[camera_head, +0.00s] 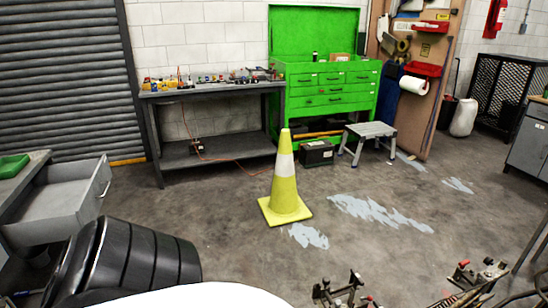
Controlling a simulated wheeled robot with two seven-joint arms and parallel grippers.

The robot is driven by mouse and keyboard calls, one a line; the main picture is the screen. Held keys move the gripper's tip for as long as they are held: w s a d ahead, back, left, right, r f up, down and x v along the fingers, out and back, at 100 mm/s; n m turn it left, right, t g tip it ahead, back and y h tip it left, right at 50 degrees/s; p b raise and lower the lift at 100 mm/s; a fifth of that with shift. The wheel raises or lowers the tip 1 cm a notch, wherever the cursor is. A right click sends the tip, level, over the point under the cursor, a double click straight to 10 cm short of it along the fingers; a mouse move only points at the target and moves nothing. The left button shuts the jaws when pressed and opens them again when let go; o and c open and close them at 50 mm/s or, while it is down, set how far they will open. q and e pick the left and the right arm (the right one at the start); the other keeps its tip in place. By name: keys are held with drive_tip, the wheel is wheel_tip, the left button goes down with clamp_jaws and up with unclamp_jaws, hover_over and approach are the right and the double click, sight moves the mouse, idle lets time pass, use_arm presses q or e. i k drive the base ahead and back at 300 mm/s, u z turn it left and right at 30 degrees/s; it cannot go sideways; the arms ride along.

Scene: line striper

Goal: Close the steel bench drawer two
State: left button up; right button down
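A grey steel bench (35,164) is at the left edge, only partly in the picture. A grey drawer (62,216) under its top is pulled out to the right. Its front panel (99,193) carries a bar handle (107,186) and stands away from the bench. The drawer's inside looks empty. No number shows on it, so I cannot tell if it is drawer two. The lower part of the bench is cut off by the picture edge.
A yellow cone (285,190) stands mid-floor. A dark workbench (210,150), green tool cabinet (325,85) and step stool (369,131) line the back. Floor around the cone is open.

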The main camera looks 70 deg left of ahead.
sight(61, 200)
drive_tip(key=u, duration=2.8)
drive_tip(key=i, duration=2.7)
drive_tip(key=u, duration=2.35)
